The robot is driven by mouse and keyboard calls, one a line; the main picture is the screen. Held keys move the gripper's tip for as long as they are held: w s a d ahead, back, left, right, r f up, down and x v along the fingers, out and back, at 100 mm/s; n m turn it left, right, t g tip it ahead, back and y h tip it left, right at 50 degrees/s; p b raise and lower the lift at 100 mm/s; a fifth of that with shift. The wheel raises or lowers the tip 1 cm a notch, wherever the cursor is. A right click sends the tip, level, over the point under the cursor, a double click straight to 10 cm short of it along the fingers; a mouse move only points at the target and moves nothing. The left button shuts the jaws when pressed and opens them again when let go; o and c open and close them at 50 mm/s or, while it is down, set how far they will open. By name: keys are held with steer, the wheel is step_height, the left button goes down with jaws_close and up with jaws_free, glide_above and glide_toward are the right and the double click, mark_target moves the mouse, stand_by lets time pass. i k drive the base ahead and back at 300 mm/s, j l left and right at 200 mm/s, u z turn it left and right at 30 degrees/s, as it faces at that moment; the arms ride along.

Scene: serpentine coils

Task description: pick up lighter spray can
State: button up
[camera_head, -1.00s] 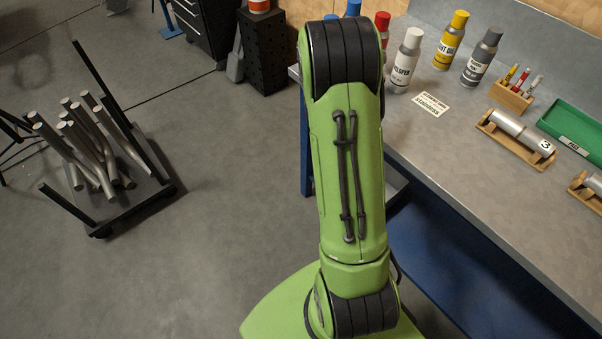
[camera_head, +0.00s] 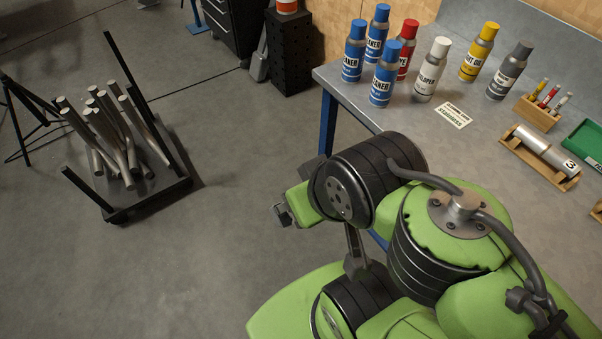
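Spray cans stand upright on the grey workbench (camera_head: 470,180) at the upper right. The can with a white cap and label reading "...ELOPER" (camera_head: 431,72) is the palest. Right of it stand a yellow can (camera_head: 479,52) and a can with a dark grey cap and label (camera_head: 509,72). Left of it stand a red-capped can (camera_head: 405,50) and three blue cleaner cans (camera_head: 384,75). My arm is folded in front of the bench. A small metal part at its left end (camera_head: 282,213) may belong to my gripper; its fingers cannot be made out. It is apart from all cans.
A printed card (camera_head: 453,115) lies in front of the white-capped can. A wooden pen holder (camera_head: 537,112), a cylinder on a wooden cradle (camera_head: 543,155) and a green tray (camera_head: 588,140) are further right. A cart of metal rods (camera_head: 150,190) stands on the floor at left.

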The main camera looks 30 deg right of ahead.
mark_target(355, 50)
steer(key=i+j+z, duration=0.1)
steer(key=i+z, duration=0.25)
steer(key=i, duration=0.15)
steer(key=i+j+z, duration=0.2)
steer(key=i+z, duration=0.2)
steer(key=i+j+z, duration=0.35)
steer(key=i, duration=0.2)
